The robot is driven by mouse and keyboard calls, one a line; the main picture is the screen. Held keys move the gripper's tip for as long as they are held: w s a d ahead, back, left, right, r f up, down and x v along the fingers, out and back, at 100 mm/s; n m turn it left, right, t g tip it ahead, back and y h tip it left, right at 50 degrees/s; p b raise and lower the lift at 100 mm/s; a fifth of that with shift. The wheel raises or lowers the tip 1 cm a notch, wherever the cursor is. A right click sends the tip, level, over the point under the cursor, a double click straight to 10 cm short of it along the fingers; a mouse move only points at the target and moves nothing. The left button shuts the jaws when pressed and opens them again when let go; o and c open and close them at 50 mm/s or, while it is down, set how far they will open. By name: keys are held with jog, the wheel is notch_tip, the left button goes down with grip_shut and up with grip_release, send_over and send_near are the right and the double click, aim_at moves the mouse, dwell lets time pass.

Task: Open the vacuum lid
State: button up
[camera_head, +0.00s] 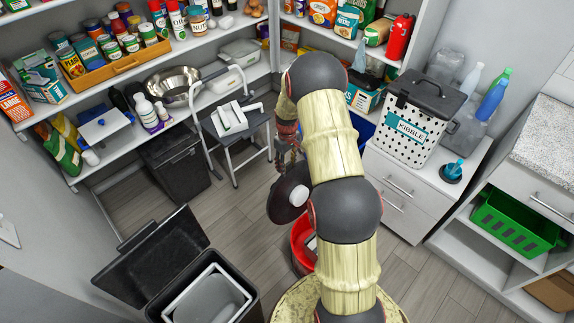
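No thing is clearly marked as the vacuum. A red, bucket-like body (301,241) stands on the floor, mostly hidden behind my arm. A dark round disc (286,203) with a white knob shows just above it, tilted. It may be the vacuum's lid, but I cannot tell whether it is attached. My gripper (289,157) hangs beyond my arm, just above the disc's top edge. My arm hides part of it. I cannot see whether its fingers are open or touch the disc.
An open dark bin (255,312) with a raised lid (150,255) stands at the bottom left. A grey step stool (240,150) stands behind. A white kibble container (412,128) with a dark lid sits on the right cabinet (398,185). Some wood floor is clear.

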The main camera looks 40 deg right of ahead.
grip_shut()
dwell(0.5)
jog(key=s+p, duration=0.3)
jog(key=s, duration=0.5)
jog(key=shift+d+r, duration=0.3)
jog(key=shift+d, duration=0.15)
jog(key=shift+o, duration=2)
grip_release()
notch_tip(320, 180, up, 12)
